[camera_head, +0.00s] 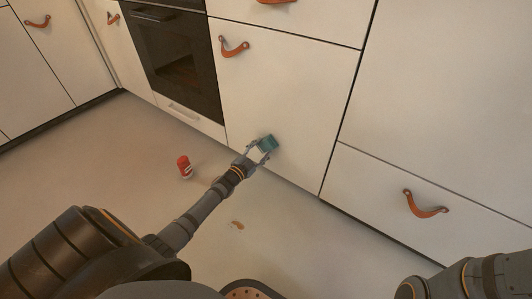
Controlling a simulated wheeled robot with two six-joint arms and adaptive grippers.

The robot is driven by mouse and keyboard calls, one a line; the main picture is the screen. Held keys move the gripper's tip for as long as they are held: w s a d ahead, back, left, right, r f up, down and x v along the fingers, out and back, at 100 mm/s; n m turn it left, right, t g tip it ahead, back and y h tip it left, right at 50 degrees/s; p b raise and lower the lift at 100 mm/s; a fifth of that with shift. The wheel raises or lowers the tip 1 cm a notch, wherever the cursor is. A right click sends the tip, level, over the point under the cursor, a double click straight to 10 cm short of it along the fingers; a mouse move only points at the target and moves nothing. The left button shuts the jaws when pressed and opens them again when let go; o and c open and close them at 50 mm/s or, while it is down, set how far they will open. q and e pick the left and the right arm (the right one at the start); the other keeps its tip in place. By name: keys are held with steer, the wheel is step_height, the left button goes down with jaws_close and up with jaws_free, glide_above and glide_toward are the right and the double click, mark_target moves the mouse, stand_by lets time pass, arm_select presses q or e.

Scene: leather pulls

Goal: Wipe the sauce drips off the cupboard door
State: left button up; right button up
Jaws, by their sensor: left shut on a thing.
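The cupboard door (290,80) is a white panel with an orange leather pull (233,46) near its top left.
A red bottle or can with a white end (184,167) is on the floor left of my left arm. A small orange and white thing (237,225) lies on the floor nearer to me. An oven (175,60) is left of the door, a drawer (400,195) right.

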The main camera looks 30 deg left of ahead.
arm_select(q)
steer(key=s+p, duration=0.4)
steer(key=s, duration=0.2)
steer(key=shift+a, duration=0.25)
stand_by(0.3)
steer(key=s+p, duration=0.2)
steer(key=s, duration=0.1)
steer(key=shift+a, duration=0.1)
